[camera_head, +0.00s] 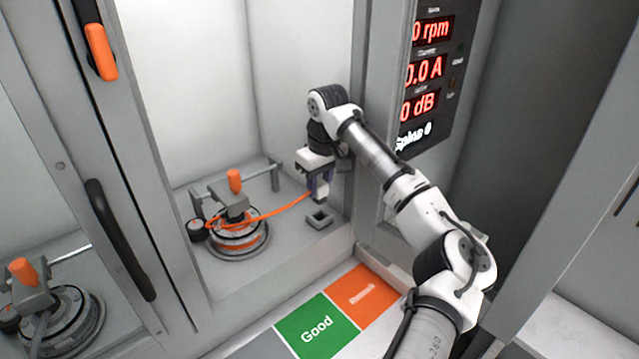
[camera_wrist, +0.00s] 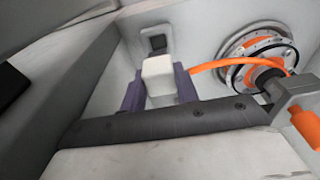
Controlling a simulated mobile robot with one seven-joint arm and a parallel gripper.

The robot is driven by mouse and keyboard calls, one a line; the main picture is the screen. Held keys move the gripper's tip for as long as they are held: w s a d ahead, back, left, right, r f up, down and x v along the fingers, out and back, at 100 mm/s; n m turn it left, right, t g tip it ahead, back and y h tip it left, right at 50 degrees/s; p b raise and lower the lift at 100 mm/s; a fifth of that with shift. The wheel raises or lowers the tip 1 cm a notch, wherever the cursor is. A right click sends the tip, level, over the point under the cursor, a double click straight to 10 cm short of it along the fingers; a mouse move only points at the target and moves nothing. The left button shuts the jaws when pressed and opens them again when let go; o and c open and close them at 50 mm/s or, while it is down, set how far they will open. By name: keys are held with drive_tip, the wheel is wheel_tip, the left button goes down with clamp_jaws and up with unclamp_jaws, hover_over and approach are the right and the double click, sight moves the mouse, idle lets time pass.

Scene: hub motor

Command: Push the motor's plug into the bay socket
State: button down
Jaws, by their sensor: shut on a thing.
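The motor (camera_head: 236,238) is a round disc with orange parts, seated in a fixture on the bay floor; it also shows at the upper right in the wrist view (camera_wrist: 241,49). An orange cable (camera_head: 275,212) runs from it to my gripper. My gripper (camera_head: 318,180) is shut on the pale, blocky plug (camera_wrist: 158,75), with purple fingers on both sides of it. The bay socket (camera_head: 319,218) is a small grey box with a dark opening. The plug appears a little above the socket and apart from it. In the wrist view the socket (camera_wrist: 158,42) shows just beyond the plug.
An orange-handled clamp (camera_head: 234,181) stands over the motor, with a rail behind it. The bay's back wall and right post are close to my arm. A green "Good" pad (camera_head: 317,328) and an orange pad (camera_head: 360,294) lie in front. A second motor (camera_head: 62,320) sits in the left bay.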

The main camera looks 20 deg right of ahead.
sight(319, 204)
drive_tip(key=shift+f, duration=0.1)
drive_tip(key=shift+f+b, duration=0.45)
drive_tip(key=shift+f, duration=0.7)
drive_tip(key=shift+f, duration=0.1)
drive_tip(key=shift+f, duration=0.55)
drive_tip(key=shift+f+p, duration=0.5)
drive_tip(key=shift+f, duration=0.2)
idle(1.1)
drive_tip(key=shift+f+p, duration=0.45)
drive_tip(key=shift+p, duration=0.65)
idle(3.2)
